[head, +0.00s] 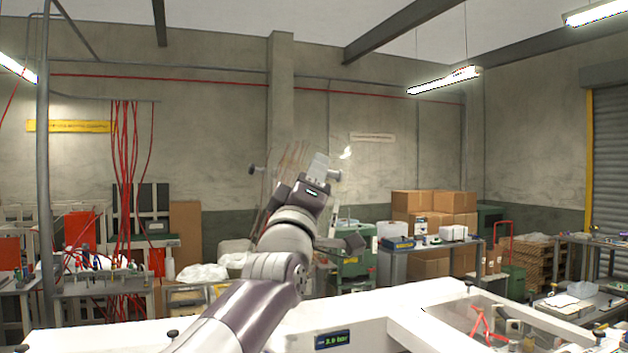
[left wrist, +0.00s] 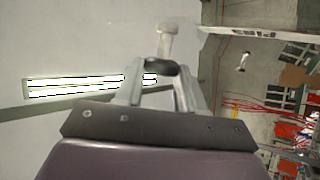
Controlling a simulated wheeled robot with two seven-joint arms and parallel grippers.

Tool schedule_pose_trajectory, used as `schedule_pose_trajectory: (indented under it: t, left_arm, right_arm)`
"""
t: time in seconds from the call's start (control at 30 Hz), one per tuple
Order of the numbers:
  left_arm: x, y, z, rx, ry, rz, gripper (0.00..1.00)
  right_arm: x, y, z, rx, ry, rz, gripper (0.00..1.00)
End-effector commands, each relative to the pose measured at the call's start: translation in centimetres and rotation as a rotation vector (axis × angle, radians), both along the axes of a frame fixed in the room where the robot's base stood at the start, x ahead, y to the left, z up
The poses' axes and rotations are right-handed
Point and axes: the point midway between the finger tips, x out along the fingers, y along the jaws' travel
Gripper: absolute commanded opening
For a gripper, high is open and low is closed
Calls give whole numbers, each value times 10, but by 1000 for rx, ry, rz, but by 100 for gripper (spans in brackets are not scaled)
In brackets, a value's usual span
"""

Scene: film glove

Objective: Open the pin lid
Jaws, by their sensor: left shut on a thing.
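My left gripper (head: 320,170) is raised high above the white case at the centre of the head view. In the left wrist view its two fingers (left wrist: 160,88) are closed around the stem of a pale knob (left wrist: 166,42). A see-through panel, apparently the pin lid (head: 288,168), stands tilted up behind my gripper; its outline is faint. In the left wrist view a white strip (left wrist: 265,32) on it carries dark lettering like "PINS", and a second knob (left wrist: 243,61) shows beside it. My right gripper is out of view.
The white case (head: 400,300) fills the bottom, with a small display (head: 335,339) on its front. A clear-topped section (head: 500,322) at the right holds red pieces. Behind stand workbenches (head: 428,246) and cardboard boxes (head: 420,202). The air around my raised gripper looks free.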

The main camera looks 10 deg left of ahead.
Motion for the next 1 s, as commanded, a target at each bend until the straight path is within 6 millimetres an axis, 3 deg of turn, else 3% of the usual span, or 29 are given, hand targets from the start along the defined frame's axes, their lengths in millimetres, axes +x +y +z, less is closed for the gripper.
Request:
schedule_pose_trajectory:
  t: [0.07,0.1,0.17,0.43,0.57,0.8,1.0]
  left_arm:
    - [-2,0,3,-2,-6,0,0]
    - [-2,0,3,-2,-6,0,45]
    - [-2,0,3,-2,-6,0,65]
    - [-1,0,0,0,-2,0,65]
    - [-9,0,-10,0,-2,0,65]
    - [-59,3,-50,-1,-5,0,65]
    - [-94,5,-70,-1,-5,0,65]
  right_arm:
    - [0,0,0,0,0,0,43]
    - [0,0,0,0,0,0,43]
    - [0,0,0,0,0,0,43]
    - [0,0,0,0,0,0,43]
    - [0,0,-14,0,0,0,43]
    - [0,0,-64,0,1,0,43]
    - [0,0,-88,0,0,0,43]
